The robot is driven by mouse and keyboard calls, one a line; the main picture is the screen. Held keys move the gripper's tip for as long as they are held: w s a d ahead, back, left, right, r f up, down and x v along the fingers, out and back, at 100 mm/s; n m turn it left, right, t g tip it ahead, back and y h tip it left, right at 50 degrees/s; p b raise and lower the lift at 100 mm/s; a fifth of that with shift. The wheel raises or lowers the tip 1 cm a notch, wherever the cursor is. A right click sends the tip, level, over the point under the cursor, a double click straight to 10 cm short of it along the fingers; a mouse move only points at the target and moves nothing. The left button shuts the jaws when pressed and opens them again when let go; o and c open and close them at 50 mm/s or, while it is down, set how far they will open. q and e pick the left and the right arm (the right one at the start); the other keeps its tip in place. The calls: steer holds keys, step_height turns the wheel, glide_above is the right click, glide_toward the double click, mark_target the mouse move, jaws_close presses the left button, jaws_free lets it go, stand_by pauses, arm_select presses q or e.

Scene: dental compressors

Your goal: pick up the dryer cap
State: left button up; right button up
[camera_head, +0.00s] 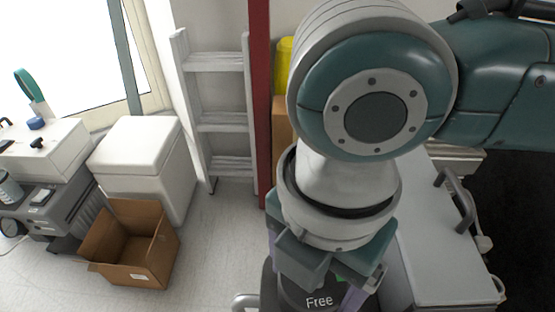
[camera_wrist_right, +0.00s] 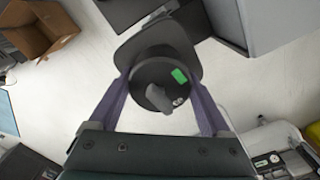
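A dark round part with a grey knob and a green label, which looks like the dryer cap (camera_wrist_right: 150,72), sits between the fingers of my right gripper (camera_wrist_right: 160,88) in the right wrist view. One purple finger is on each side, at or very near its rim; I cannot tell whether they press on it. In the head view, my right gripper (camera_head: 320,288) points down over a dark cylinder marked "Free" (camera_head: 306,302), cut off by the bottom edge. My wrist hides most of it. My left gripper is not in view.
A grey-white cabinet (camera_head: 440,250) with a handle stands close on the right. An open cardboard box (camera_head: 135,245), a white bin (camera_head: 150,165) and grey equipment (camera_head: 65,205) stand at left. A white ladder (camera_head: 218,120) leans behind. Floor between is clear.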

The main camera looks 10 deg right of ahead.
steer(key=c, duration=0.8)
steer(key=shift+o, duration=0.2)
